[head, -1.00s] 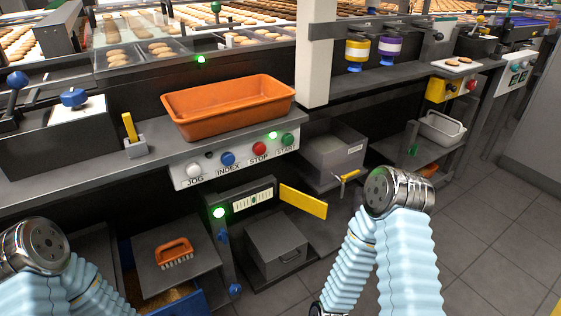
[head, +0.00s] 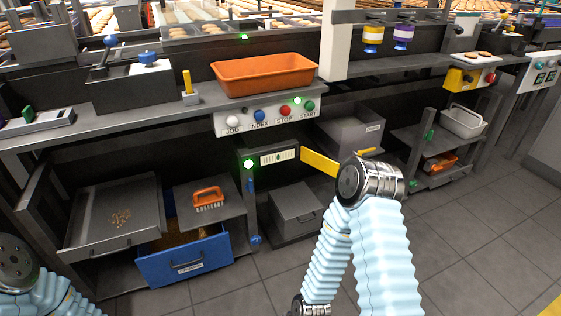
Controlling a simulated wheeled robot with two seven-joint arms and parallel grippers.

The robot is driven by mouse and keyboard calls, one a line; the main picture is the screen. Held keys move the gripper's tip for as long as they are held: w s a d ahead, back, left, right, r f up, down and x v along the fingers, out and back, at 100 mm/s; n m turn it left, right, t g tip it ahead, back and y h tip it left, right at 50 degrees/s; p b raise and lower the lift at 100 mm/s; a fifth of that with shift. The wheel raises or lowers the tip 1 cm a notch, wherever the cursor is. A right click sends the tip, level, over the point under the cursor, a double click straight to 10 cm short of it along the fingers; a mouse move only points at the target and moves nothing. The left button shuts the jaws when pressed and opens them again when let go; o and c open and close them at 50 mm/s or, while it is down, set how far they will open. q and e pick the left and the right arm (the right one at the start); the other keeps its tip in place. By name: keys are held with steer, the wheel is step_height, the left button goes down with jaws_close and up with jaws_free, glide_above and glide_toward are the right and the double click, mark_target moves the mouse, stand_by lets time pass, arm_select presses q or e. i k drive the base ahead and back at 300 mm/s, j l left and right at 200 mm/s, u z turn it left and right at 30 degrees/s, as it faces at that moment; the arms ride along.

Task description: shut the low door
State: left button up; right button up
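No part is plainly marked as the low door. A dark grey upright panel (head: 34,192) stands angled outward under the counter at the far left and looks like an open door, but I cannot be sure. To its right a grey tray (head: 88,236) with crumbs is pulled out, and a blue drawer (head: 186,264) stands open below. My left arm shows at the lower left and my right arm right of centre. Neither gripper's fingers show in the head view. Neither arm visibly touches the panel.
An orange brush (head: 208,198) lies on a grey shelf beside the tray. A yellow bar (head: 319,163) sticks out beside my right arm. An orange bin (head: 262,76) stands on the counter. Tiled floor (head: 480,240) at right is clear.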

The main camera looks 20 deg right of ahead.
mark_target(320, 162)
steer(key=l+u, duration=0.25)
steer(key=u, duration=0.15)
steer(key=l+u, duration=0.25)
steer(key=u, duration=0.15)
steer(key=l+u, duration=0.25)
steer(key=u, duration=0.2)
steer(key=l+u, duration=0.25)
steer(key=u, duration=0.15)
steer(key=k+l, duration=0.15)
steer(key=l, duration=0.25)
steer(key=k+l, duration=0.15)
steer(key=l, duration=0.2)
steer(key=k+l, duration=0.15)
steer(key=l, duration=0.25)
steer(key=k+l, duration=0.1)
steer(key=l, duration=0.25)
steer(key=k+l, duration=0.15)
steer(key=l, duration=0.25)
steer(key=k+l, duration=0.15)
steer(key=l, duration=0.2)
steer(key=k+l, duration=0.15)
steer(key=l, duration=0.25)
steer(key=k+l, duration=0.15)
steer(key=l, duration=0.2)
steer(key=l+u, duration=0.1)
steer(key=u, duration=0.1)
